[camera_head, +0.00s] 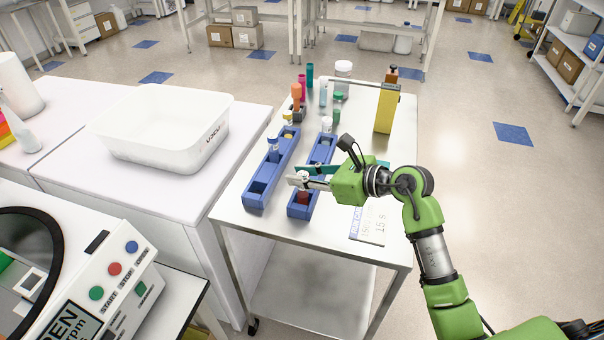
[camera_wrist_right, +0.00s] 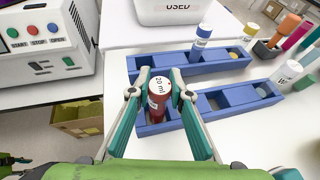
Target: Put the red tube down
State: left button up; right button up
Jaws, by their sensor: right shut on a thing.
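The red tube (camera_head: 303,197) has a white cap marked "20 ml" and stands about upright at the near end compartment of the right-hand blue rack (camera_head: 314,173). My right gripper (camera_head: 302,181) is shut on it near the cap. In the right wrist view the red tube (camera_wrist_right: 157,104) is between the two fingers of my right gripper (camera_wrist_right: 160,86), and its lower part is at the end compartment of the blue rack (camera_wrist_right: 196,126). Whether its base touches the rack floor is hidden.
A second blue rack (camera_head: 259,190) stands left, holding a blue-capped tube (camera_head: 273,150). Several coloured tubes and a yellow block (camera_head: 386,109) stand farther back. A white bin (camera_head: 150,140) is on the left bench.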

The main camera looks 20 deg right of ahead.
jog(key=o, duration=0.5)
jog(key=shift+f, duration=0.15)
jog(key=o, duration=0.4)
jog(key=shift+s+d+r, duration=0.1)
jog(key=shift+r, duration=0.15)
jog(key=shift+b+v, duration=1.1)
jog(key=shift+v, duration=4.8)
